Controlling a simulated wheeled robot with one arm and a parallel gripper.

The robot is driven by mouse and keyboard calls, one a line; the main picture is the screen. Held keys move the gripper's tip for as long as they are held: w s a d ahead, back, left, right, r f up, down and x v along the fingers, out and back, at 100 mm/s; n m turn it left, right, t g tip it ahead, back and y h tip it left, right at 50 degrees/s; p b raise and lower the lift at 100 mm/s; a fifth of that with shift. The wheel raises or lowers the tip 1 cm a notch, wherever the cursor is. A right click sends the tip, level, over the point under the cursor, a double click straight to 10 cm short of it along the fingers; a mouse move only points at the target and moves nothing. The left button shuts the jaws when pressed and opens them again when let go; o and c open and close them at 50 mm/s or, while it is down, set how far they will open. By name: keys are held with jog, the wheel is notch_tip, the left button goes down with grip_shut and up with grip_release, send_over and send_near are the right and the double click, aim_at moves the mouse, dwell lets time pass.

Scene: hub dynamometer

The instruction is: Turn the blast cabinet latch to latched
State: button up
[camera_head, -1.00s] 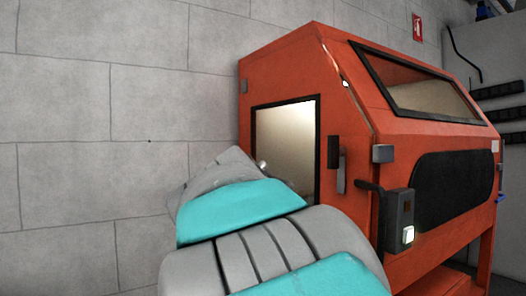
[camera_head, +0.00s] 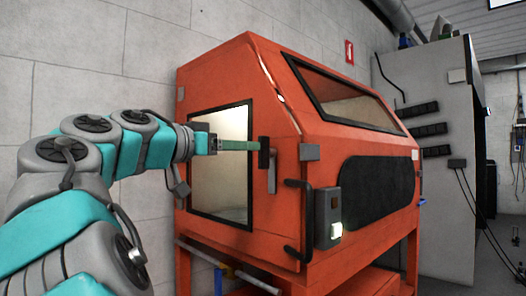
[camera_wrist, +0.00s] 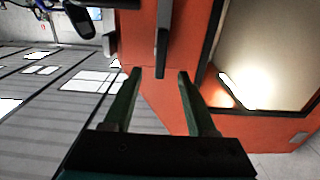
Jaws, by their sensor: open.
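The blast cabinet (camera_head: 345,140) is orange, with an opening framed in black on its left side face. A dark block (camera_head: 264,158) and a slim grey upright lever (camera_head: 272,172) sit on that face, right of the opening; the lever appears to be the latch handle. My gripper (camera_head: 262,146) reaches in from the left with its green fingers close to the dark block; contact cannot be told. In the wrist view, the gripper (camera_wrist: 158,77) is open, with the dark lever end (camera_wrist: 162,55) between or just beyond the fingertips.
A grey block (camera_head: 309,152), a black bent handle (camera_head: 298,185) and a switch box (camera_head: 328,215) stand out from the cabinet near the corner. A pale block wall (camera_head: 80,60) is behind my arm. A grey cabinet (camera_head: 440,150) stands to the right.

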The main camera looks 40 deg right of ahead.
aim_at(263, 148)
jog(key=d, duration=0.7)
jog(key=shift+w, duration=0.3)
grip_shut()
